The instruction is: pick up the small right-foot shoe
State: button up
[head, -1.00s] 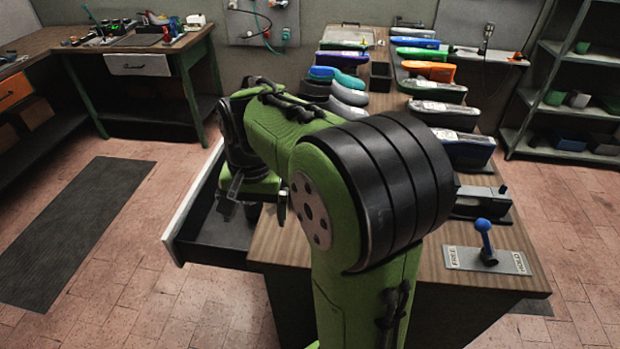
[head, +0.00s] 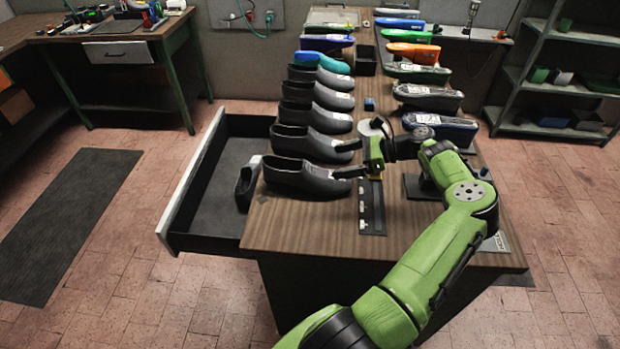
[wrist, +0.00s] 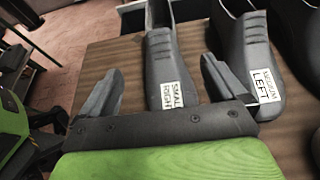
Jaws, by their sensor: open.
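The small right shoe (wrist: 160,62) is dark grey, with a white label reading "SMALL RIGHT" on the end nearest my gripper. In the head view it appears to be the nearest shoe (head: 300,178) of the row on the bench. My gripper (head: 340,160) is open and points left at this row from the right. In the wrist view the shoe shows between the two spread fingers (wrist: 161,70), which have not closed on it. I cannot tell whether a finger touches it. The gripper's palm hides part of the labelled end.
A "MEDIUM LEFT" shoe (wrist: 245,50) lies close beside the right finger in the wrist view. Several more shoes line the bench (head: 300,225). A dark shoe (head: 246,183) stands in the open drawer (head: 225,222). A dark strip (head: 372,212) lies below my gripper.

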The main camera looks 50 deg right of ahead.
aim_at(311, 166)
jog(key=x, duration=1.1)
jog(key=shift+w+d+f+b, duration=0.1)
jog(key=shift+w+f+b, duration=0.1)
jog(key=shift+b, duration=0.1)
jog(key=shift+s+r, duration=0.1)
jog(key=c, duration=1.4)
